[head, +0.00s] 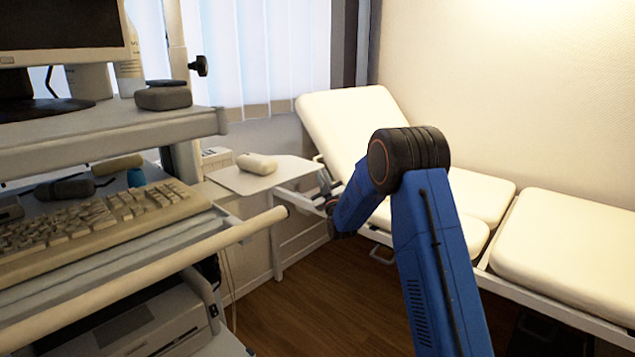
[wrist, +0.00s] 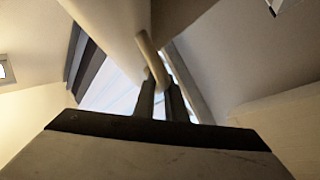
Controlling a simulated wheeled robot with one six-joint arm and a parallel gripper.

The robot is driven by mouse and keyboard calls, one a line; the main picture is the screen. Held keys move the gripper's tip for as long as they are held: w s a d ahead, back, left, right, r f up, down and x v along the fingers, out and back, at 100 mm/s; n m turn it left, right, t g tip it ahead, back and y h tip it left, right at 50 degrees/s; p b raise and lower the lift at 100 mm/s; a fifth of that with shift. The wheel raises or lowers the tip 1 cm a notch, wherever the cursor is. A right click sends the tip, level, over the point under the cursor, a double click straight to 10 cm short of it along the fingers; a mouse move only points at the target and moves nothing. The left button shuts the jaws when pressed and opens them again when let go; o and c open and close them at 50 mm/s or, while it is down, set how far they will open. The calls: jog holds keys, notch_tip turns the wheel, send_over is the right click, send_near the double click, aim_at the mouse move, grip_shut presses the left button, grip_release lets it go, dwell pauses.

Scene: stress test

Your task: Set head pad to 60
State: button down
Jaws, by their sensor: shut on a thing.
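The head pad (head: 350,125) is the cream padded end section of the couch, tilted up steeply at the far left end by the window. My gripper (head: 330,200) is beside the lower left edge of the head pad, partly hidden by my arm. In the wrist view, my gripper (wrist: 163,98) is shut on a pale curved bar (wrist: 150,55), which looks like a handle. A large pale surface above it may be the underside of the head pad. I cannot read the pad's angle.
The flat couch sections (head: 565,240) run to the right along the wall. A small side table (head: 240,180) with a cream object (head: 257,163) stands left of my gripper. A cart with a keyboard (head: 100,220) and a long rail (head: 150,275) fills the left. Wooden floor (head: 320,300) is clear between.

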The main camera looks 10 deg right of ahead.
jog(key=shift+s+d+r+m+t+h, duration=0.4)
jog(key=shift+s+r+m+t, duration=0.15)
jog(key=shift+r, duration=0.15)
jog(key=shift+s+d+r+m+t+h, duration=0.3)
jog(key=shift+s+r+m+t+h, duration=0.2)
jog(key=shift+r, duration=0.2)
jog(key=c, duration=1.8)
grip_release()
jog(key=shift+d, duration=0.1)
jog(key=v, duration=1.7)
jog(key=shift+s+f, duration=0.15)
jog(key=shift+s, duration=0.05)
